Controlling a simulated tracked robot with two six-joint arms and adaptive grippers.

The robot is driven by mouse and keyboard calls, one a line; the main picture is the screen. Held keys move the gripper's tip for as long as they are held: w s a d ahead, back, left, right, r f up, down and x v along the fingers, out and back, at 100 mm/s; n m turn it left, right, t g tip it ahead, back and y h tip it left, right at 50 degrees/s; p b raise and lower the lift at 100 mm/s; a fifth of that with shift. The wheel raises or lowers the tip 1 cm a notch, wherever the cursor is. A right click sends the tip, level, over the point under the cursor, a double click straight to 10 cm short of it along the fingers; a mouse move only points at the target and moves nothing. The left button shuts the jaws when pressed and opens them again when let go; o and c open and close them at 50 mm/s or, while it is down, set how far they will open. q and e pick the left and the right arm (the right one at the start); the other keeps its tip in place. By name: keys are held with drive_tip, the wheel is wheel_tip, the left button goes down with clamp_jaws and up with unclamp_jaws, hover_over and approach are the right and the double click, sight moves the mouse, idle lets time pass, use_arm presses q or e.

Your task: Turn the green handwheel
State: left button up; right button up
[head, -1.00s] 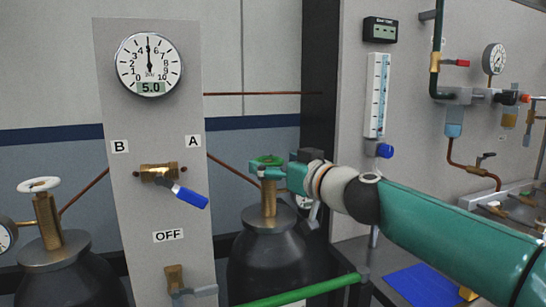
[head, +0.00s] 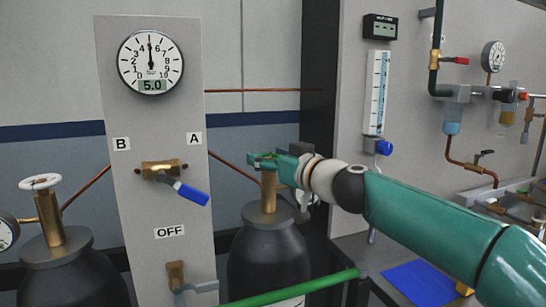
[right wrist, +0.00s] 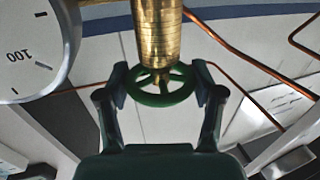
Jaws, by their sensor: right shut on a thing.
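The green handwheel (head: 256,156) tops the brass valve of the dark cylinder (head: 268,262) right of the grey panel. In the head view my right gripper (head: 270,160) covers much of it. In the right wrist view the handwheel (right wrist: 160,99) is a green ring under the brass stem, between the two fingers of my right gripper (right wrist: 161,80). The gripper is shut on the wheel, one finger at each side of its rim. My left gripper is not in view.
A panel (head: 140,120) with a dial gauge (head: 150,62) reading about 5.0 and a blue-handled lever (head: 188,193) stands left. Another cylinder with a white handwheel (head: 40,182) is at far left. A green rail (head: 295,288) crosses in front of the near cylinder.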

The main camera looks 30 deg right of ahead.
drive_tip(key=shift+r+h, duration=0.1)
drive_tip(key=shift+h, duration=0.2)
drive_tip(key=shift+a+m+h+p, duration=0.1)
drive_tip(key=shift+m+h+p, duration=0.45)
drive_tip(key=shift+m+h, duration=0.35)
drive_tip(key=m+g+h+p, duration=0.1)
drive_tip(key=m+h+p, duration=0.1)
drive_tip(key=h+p, duration=0.1)
drive_tip(key=m+g+h+p, duration=0.1)
drive_tip(key=m+h+p, duration=0.1)
drive_tip(key=h+p, duration=0.1)
drive_tip(key=m+g+h+p, duration=0.1)
drive_tip(key=h+p, duration=0.2)
drive_tip(key=p, duration=0.2)
drive_tip(key=shift+w+a+r+m, duration=0.1)
drive_tip(key=shift+r+m, duration=0.2)
drive_tip(key=shift+m, duration=0.1)
drive_tip(key=shift+f+m+g+h+p, duration=0.2)
drive_tip(key=shift+m+g+h+p, duration=0.9)
drive_tip(key=shift+g+h+p, duration=0.15)
drive_tip(key=shift+d, duration=0.2)
drive_tip(key=o, duration=1.2)
drive_tip(key=shift+f, duration=0.1)
drive_tip(key=shift+c, duration=0.2)
